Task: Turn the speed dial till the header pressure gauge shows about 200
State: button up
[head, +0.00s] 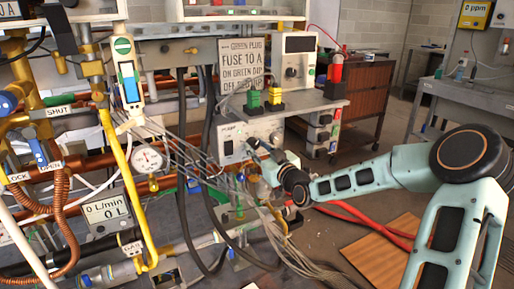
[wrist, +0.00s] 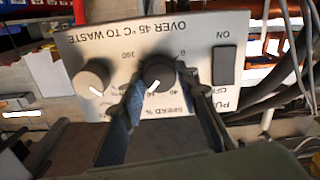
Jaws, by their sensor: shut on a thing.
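The speed dial (wrist: 160,72) is a dark round knob with a white pointer line, on a light panel (wrist: 120,45) that appears upside down in the wrist view. "SPEED %" is printed beside it. My gripper (wrist: 164,88) is shut on the dial, one finger on each side, partly covering the scale numbers. In the head view my gripper (head: 260,148) reaches the front of the pump box (head: 230,131), and the dial is hidden there. A round white gauge (head: 148,159) with a dark needle sits among the pipes at left; its numbers and label are too small to read.
A grey knob (wrist: 94,76) and a dark switch (wrist: 225,65) marked ON flank the dial. Grey cables (head: 210,165) hang left of my gripper. Red hoses (head: 365,220) cross the floor by a wooden board (head: 390,255).

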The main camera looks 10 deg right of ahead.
jog(key=shift+m, duration=0.5)
jog(key=o, duration=1.2)
jog(key=shift+c, duration=0.2)
jog(key=v, duration=1.2)
jog(key=shift+d, duration=0.1)
